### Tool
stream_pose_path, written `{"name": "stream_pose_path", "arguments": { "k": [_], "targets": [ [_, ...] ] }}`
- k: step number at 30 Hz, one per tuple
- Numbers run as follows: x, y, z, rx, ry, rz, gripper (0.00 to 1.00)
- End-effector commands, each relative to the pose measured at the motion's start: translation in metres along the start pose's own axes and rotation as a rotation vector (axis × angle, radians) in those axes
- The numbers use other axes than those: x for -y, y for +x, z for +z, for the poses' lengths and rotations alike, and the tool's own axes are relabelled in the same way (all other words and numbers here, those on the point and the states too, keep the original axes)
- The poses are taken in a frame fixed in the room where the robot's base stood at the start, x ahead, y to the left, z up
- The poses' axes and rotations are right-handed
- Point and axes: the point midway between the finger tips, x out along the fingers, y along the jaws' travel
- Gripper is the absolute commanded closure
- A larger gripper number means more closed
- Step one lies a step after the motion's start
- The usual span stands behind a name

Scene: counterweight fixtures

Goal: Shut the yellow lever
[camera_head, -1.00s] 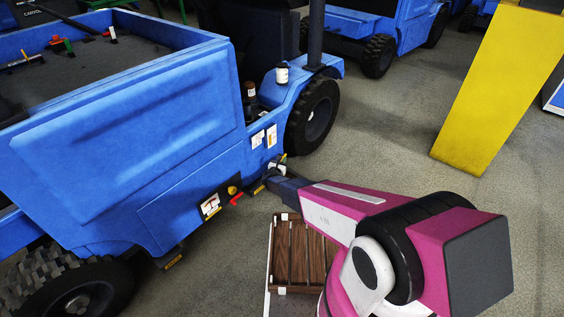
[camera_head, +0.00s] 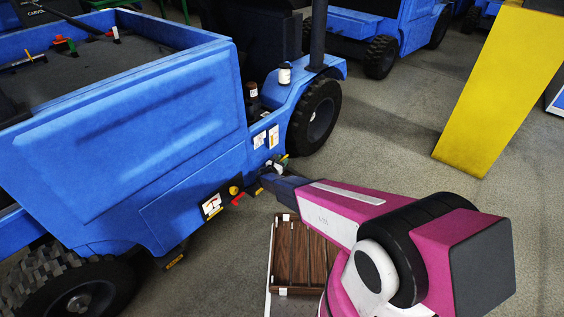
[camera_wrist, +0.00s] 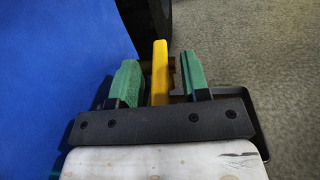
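The yellow lever (camera_wrist: 160,58) stands upright in the wrist view, between the two green finger pads of my gripper (camera_wrist: 159,82). A gap shows between the lever and each pad, so the gripper is open around it and not clamped on it. The lever's lower end is hidden behind the dark gripper body. In the head view my gripper (camera_head: 273,169) is at the lower corner of the blue vehicle (camera_head: 190,140), in front of its front wheel. The lever is too small and covered there to make out clearly.
A red handle (camera_head: 238,199) and a yellow knob (camera_head: 234,190) sit on the vehicle's side, left of my gripper. A wooden pallet (camera_head: 288,266) lies on the floor below my arm. A yellow pillar (camera_head: 490,95) stands at right. Open floor lies between.

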Motion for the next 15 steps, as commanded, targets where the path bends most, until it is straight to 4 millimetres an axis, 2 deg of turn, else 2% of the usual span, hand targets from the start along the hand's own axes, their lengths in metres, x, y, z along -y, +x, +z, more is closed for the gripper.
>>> {"name": "stream_pose_path", "arguments": {
  "k": [8,11,15],
  "targets": [
    [0.000,-0.005,0.000,-0.001,0.000,0.001,0.57],
    [0.001,-0.017,0.000,-0.001,0.000,0.002,0.57],
    [0.001,-0.043,0.001,-0.001,0.000,0.003,0.57]
  ]
}}
